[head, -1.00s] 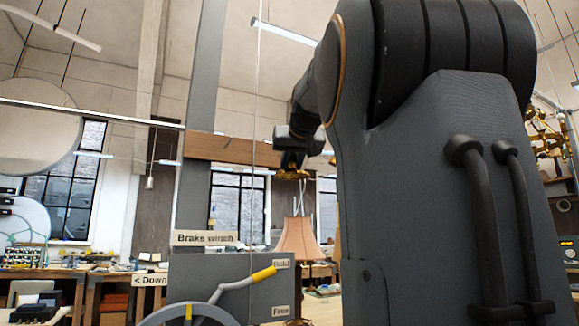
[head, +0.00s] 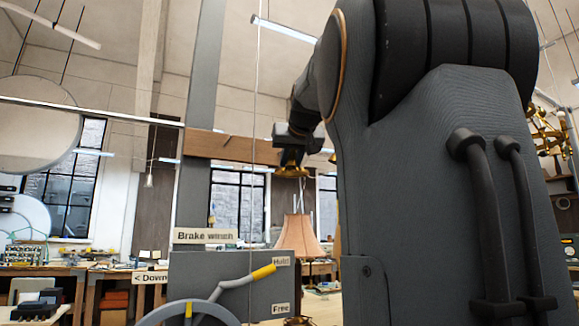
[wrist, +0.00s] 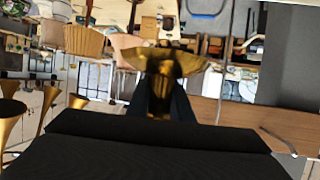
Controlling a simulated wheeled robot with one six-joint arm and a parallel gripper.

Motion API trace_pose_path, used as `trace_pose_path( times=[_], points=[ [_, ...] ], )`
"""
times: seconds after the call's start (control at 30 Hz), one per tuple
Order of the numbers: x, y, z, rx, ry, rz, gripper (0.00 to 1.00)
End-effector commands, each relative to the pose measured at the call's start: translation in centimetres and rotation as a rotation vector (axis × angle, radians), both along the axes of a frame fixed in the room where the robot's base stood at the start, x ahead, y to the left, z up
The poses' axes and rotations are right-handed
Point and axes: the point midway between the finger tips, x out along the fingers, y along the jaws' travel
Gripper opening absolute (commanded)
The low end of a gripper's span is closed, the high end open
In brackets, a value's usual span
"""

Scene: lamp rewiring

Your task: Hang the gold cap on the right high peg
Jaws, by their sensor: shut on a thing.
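The gold cap (head: 291,172) is held up at the end of my arm, in front of the wooden beam in the head view. In the wrist view the cap (wrist: 165,62) fills the upper middle, its flared rim wide and slightly blurred. My gripper (wrist: 166,98) is shut on the cap's narrow part; in the head view the gripper (head: 291,158) is small and dark above the cap. The wooden beam (head: 232,148) crosses behind, and a wooden board (wrist: 225,118) shows in the wrist view. I cannot make out the right high peg in either view.
A brake winch box (head: 225,275) with a yellow-tipped lever (head: 262,272) stands below. A pink lampshade (head: 297,237) stands behind it. A thin cord (head: 255,110) hangs left of my arm. Several brass cones (wrist: 12,112) show at the wrist view's left.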

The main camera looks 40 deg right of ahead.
Motion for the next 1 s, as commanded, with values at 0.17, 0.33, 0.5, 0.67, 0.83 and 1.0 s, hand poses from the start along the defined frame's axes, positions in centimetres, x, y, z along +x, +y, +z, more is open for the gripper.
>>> trace_pose_path(
  times=[0.17,0.33,0.5,0.67,0.83,1.0],
  points=[
    [0.4,-0.1,0.1,0.0,0.0,0.001,0.0],
    [0.9,-0.2,0.1,0.0,0.0,0.001,0.0],
    [1.4,-0.3,0.1,-0.001,-0.001,0.001,0.0],
    [1.9,-0.5,0.1,-0.001,0.0,0.0,0.0],
    [2.4,-0.6,0.1,0.0,0.0,0.0,0.0],
    [2.9,-0.7,0.1,0.0,0.0,0.001,0.0]
  ],
)
